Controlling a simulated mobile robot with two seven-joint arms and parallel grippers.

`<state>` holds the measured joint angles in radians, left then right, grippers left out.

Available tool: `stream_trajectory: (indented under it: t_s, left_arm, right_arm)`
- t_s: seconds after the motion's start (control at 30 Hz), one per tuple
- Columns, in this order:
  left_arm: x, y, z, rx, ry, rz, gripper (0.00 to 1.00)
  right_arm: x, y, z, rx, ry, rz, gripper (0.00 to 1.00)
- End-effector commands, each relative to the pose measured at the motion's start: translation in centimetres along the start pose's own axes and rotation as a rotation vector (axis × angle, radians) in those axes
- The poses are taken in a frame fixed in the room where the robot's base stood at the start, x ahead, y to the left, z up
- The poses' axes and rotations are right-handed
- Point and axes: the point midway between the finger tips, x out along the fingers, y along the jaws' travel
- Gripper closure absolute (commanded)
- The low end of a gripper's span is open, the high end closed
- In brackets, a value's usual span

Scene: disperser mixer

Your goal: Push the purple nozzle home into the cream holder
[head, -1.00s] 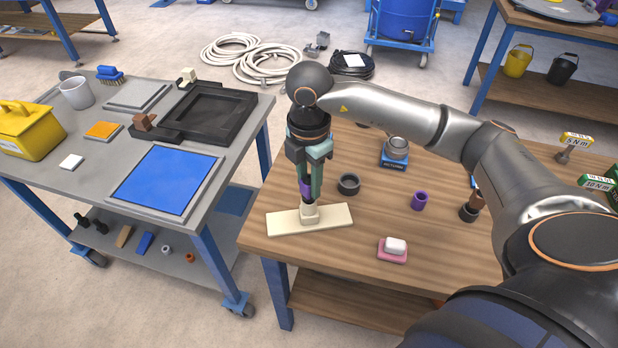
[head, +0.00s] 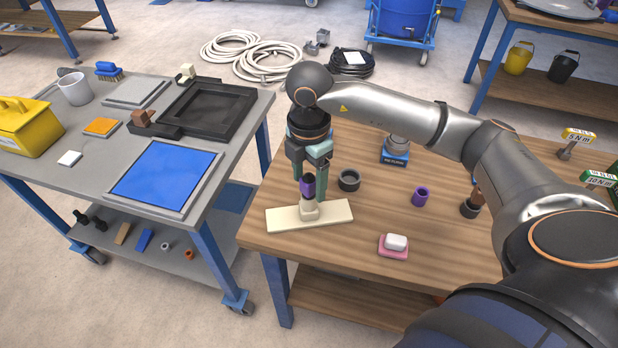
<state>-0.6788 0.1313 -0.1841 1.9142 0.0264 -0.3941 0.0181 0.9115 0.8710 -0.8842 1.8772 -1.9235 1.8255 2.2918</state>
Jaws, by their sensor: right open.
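The purple nozzle (head: 307,189), with a dark top part, stands upright in the socket of the cream holder (head: 340,213). The holder is a flat cream bar with a raised socket, lying near the left edge of the wooden table. How deep the nozzle sits in the socket I cannot tell. My right gripper (head: 310,178) points down directly over the nozzle. Its greenish fingers are apart, one on each side of the nozzle's top, and I see no grip on it. My left gripper is not in view.
A dark ring (head: 349,181) lies close right of my gripper. A second purple piece (head: 421,196), a pink block with a white top (head: 394,245) and a dark cup (head: 470,208) stand farther right. The grey cart (head: 112,184) is to the left, across a gap.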

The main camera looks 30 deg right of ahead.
Motion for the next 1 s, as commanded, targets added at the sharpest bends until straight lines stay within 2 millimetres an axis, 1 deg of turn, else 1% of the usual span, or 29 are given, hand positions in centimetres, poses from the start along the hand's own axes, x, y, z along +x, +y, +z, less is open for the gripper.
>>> stream_trajectory:
  t_s: [0.17, 0.27, 0.37, 0.53, 0.6, 0.7, 0.83, 1.0]
  left_arm:
    - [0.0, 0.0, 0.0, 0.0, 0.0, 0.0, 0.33]
    - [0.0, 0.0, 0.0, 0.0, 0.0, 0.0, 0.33]
    - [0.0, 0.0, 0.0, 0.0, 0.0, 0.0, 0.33]
    - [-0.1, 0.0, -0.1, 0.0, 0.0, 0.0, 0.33]
    - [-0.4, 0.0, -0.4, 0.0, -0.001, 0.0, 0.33]
    - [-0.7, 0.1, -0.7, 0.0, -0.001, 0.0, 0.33]
    - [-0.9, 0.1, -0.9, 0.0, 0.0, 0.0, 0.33]
    - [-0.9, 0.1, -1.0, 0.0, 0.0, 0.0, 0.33]
  right_arm:
    - [-0.5, 0.1, 0.0, 0.0, 0.0, 0.002, 0.29]
    - [-1.8, 0.1, 0.0, 0.0, 0.001, 0.003, 0.29]
    - [-3.8, 0.1, 0.0, -0.001, 0.001, 0.006, 0.29]
    - [-7.9, 0.1, 0.0, 0.0, 0.0, 0.006, 0.29]
    - [-9.4, 0.1, 0.0, 0.0, -0.001, 0.005, 0.29]
    - [-10.9, 0.1, 0.0, 0.001, -0.002, 0.004, 0.29]
    - [-12.0, 0.1, 0.0, 0.0, -0.001, 0.003, 0.29]
    - [-12.5, 0.0, 0.0, 0.0, 0.0, 0.0, 0.29]
